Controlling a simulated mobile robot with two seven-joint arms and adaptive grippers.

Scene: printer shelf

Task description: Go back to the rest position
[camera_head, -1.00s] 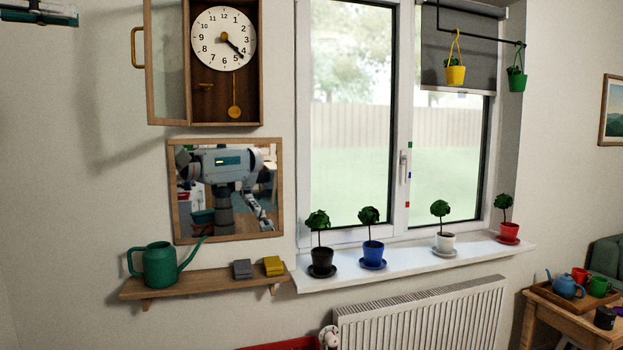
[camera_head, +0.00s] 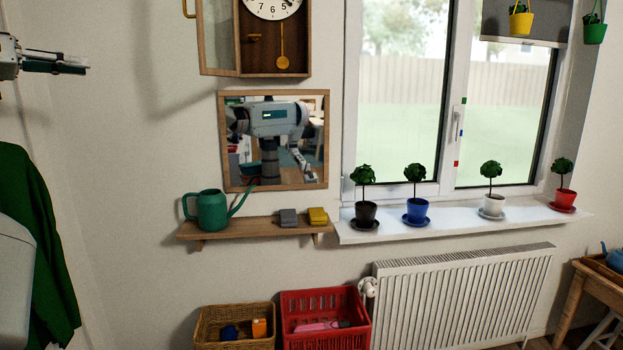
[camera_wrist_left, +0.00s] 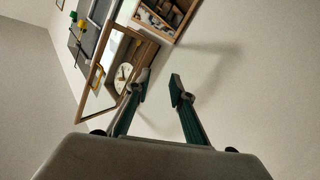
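My left gripper (camera_head: 72,63) is at the upper left of the head view, out in the air in front of the bare wall and left of the wall clock (camera_head: 272,10). In the left wrist view its two fingers (camera_wrist_left: 160,88) are apart with nothing between them. That view also shows the clock (camera_wrist_left: 123,76) with its glass door, past the left finger. My right gripper is not in view.
A shelf (camera_head: 255,229) holds a green watering can (camera_head: 212,210) and two small blocks. Below stand a wicker basket (camera_head: 235,310) and a red crate (camera_head: 325,302). Potted plants line the window sill (camera_head: 460,222) above a radiator (camera_head: 465,295). A mirror (camera_head: 275,140) hangs above the shelf.

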